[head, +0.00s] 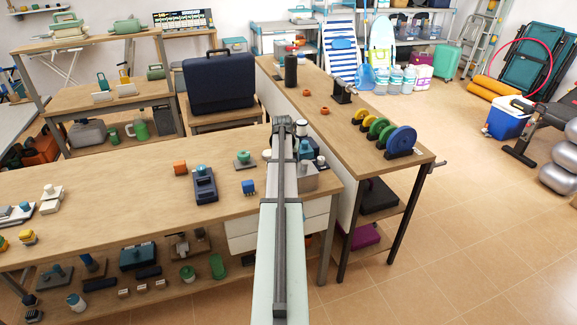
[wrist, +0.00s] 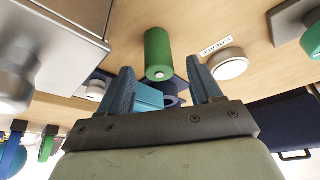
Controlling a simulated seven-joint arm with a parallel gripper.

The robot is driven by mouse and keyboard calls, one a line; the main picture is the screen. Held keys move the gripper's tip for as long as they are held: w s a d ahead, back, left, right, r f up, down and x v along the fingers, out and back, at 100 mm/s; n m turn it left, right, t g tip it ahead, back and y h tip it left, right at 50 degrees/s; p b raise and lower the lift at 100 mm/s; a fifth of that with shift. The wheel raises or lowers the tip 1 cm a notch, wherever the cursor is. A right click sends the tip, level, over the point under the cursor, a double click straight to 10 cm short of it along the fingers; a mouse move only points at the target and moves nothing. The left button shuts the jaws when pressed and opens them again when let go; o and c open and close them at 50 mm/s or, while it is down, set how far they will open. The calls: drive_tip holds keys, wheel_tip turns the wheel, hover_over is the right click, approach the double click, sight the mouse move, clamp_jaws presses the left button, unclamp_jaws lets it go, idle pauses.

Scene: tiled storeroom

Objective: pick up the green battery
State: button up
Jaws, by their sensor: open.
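The green battery, a plain green cylinder (wrist: 158,50), stands on the wooden tabletop in the wrist view, just beyond my fingertips. My gripper (wrist: 160,72) is open, with one finger towards each side of the cylinder. I see no contact between fingers and cylinder. A teal-blue block (wrist: 150,97) and a dark blue part show behind the cylinder, between the fingers. In the head view my arm covers this spot, and I cannot make out the green battery there.
A grey metal box (wrist: 60,35) stands close on the left in the wrist view.

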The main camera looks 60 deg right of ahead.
drive_tip(key=shift+c, duration=0.4)
clamp_jaws()
drive_tip(key=shift+r, duration=0.15)
